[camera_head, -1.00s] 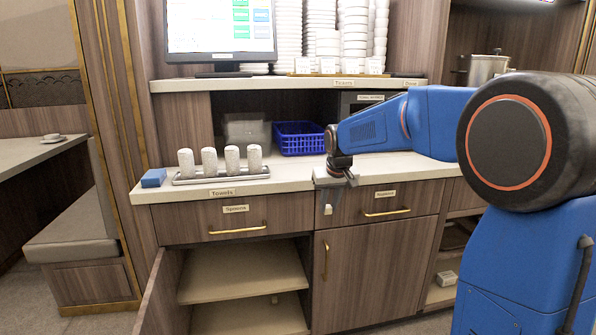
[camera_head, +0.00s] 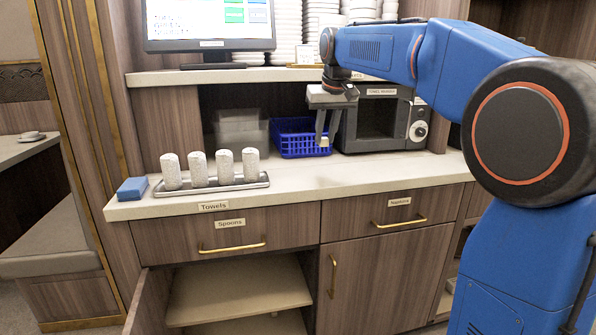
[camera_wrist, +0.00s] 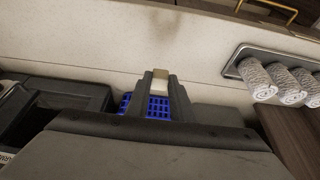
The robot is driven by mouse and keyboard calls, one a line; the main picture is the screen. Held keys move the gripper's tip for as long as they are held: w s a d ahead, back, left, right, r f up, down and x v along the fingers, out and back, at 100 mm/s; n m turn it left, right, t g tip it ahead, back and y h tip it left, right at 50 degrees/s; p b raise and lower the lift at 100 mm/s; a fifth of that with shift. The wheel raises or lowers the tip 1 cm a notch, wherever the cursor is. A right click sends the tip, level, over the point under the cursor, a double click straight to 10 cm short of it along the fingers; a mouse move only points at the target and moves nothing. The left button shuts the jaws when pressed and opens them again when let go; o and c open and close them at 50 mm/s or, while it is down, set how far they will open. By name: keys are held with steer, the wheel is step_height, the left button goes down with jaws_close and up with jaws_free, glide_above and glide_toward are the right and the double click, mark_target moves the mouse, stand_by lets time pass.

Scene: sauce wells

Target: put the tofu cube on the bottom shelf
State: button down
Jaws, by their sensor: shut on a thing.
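My gripper (camera_head: 326,135) hangs above the counter, in front of the blue basket and the microwave. It is shut on a small pale block, the tofu cube (camera_head: 324,142), held between the fingertips. In the wrist view the whitish cube (camera_wrist: 160,87) shows between my fingers, with the counter behind it. Below the counter an open cabinet shows an upper shelf board (camera_head: 240,292) and part of a lower shelf (camera_head: 270,325) at the picture's bottom edge. The cabinet door stands open at the left.
A tray (camera_head: 215,187) with several rolled towels and a blue block (camera_head: 132,188) sit on the counter's left. A blue basket (camera_head: 292,143) and microwave (camera_head: 375,125) stand at the back. The counter's front middle is clear.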

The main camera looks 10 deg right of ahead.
steer(key=shift+w+f, duration=0.2)
steer(key=shift+w, duration=0.1)
steer(key=shift+f, duration=4.8)
steer(key=c, duration=1.5)
jaws_free()
steer(key=shift+f, duration=0.1)
steer(key=shift+c, duration=0.2)
steer(key=v, duration=1.2)
steer(key=shift+s, duration=0.15)
